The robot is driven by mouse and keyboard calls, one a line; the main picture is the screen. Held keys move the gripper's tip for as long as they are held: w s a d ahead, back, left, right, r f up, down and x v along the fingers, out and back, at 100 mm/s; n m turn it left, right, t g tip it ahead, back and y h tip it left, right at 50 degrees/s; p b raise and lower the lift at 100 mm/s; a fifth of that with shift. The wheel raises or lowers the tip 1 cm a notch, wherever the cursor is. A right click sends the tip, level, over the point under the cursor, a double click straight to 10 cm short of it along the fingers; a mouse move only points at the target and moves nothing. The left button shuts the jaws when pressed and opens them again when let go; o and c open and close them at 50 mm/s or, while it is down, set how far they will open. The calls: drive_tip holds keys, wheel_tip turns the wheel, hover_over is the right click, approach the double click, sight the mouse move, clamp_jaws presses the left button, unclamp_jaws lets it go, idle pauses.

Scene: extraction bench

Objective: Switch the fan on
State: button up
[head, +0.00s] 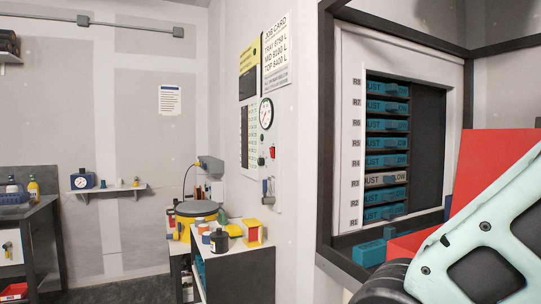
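No fan is plainly recognisable in the head view. A narrow wall panel (276,141) carries a round white gauge (266,113), a small red part (272,152) below it, and a grey handle-like fitting (267,187) at its foot. Which of these is the fan's switch, and its position, I cannot tell. My pale green arm link (497,243) fills the lower right corner. My gripper's fingers are not in view.
A dark-framed recess (325,130) holds a rack of labelled teal drawers (387,125), with one pale drawer (387,180). A red surface (490,160) stands behind my arm. A bench (235,255) with jars and a drum (197,209) stands below the panel. Floor (130,290) is clear at lower left.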

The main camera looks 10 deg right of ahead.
clamp_jaws()
idle(1.6)
